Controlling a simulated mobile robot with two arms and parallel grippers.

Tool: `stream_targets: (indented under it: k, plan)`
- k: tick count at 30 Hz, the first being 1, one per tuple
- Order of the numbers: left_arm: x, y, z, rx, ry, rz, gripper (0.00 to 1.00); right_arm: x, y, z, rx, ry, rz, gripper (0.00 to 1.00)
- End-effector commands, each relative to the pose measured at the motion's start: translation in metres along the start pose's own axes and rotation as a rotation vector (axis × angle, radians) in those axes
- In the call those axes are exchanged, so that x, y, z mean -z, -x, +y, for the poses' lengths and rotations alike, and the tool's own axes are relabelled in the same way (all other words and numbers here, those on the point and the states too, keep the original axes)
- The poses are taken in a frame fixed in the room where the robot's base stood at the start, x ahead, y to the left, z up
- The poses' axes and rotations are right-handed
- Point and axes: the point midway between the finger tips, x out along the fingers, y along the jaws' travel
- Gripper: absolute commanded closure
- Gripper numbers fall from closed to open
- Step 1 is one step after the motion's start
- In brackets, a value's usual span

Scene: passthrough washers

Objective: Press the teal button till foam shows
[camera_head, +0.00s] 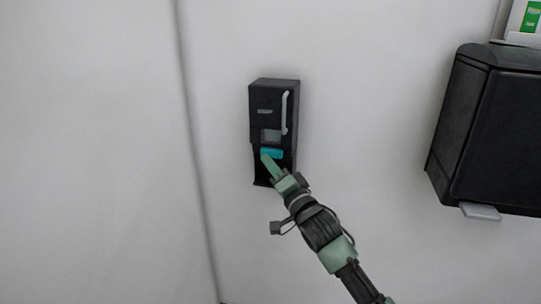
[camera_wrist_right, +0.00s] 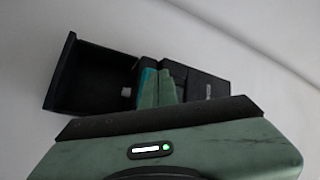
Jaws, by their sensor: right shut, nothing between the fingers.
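A black dispenser (camera_head: 264,102) hangs on the white wall, with a teal button (camera_head: 271,153) on its lower front below a small grey window. My right gripper (camera_head: 266,159) is shut and empty, its fingertips at the left part of the teal button. In the right wrist view, the gripper fingers (camera_wrist_right: 157,88) overlap the dispenser (camera_wrist_right: 205,86), and a sliver of the teal button (camera_wrist_right: 147,80) shows beside them. I cannot tell whether the button is pushed in. I see no foam in the dispenser's open lower bay (camera_wrist_right: 95,78). My left gripper is not in view.
A larger black box (camera_head: 495,130) with a pale tab (camera_head: 480,212) below it is mounted on the wall at the right. A green and white item (camera_head: 526,20) stands above it. A vertical corner line runs down the wall left of the dispenser. The wall between the two units is clear.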

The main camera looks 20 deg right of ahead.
Motion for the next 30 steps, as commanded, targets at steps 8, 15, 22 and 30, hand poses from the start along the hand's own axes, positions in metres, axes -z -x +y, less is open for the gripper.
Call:
stream_targets:
  k: [8,15,22,30]
  plan:
    - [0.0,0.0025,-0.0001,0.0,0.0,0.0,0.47,0.0033,-0.0039,0.0018,0.0,-0.001,0.0,1.0]
    - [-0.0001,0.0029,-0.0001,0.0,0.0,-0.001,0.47,0.0046,-0.0059,0.0041,0.0,0.001,0.0,1.0]
    - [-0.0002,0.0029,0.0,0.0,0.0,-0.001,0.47,0.0047,-0.0061,0.0042,0.0,0.0,0.0,1.0]
    - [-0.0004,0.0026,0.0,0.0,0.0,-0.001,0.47,0.0059,-0.008,0.0057,0.0,0.001,0.0,1.0]
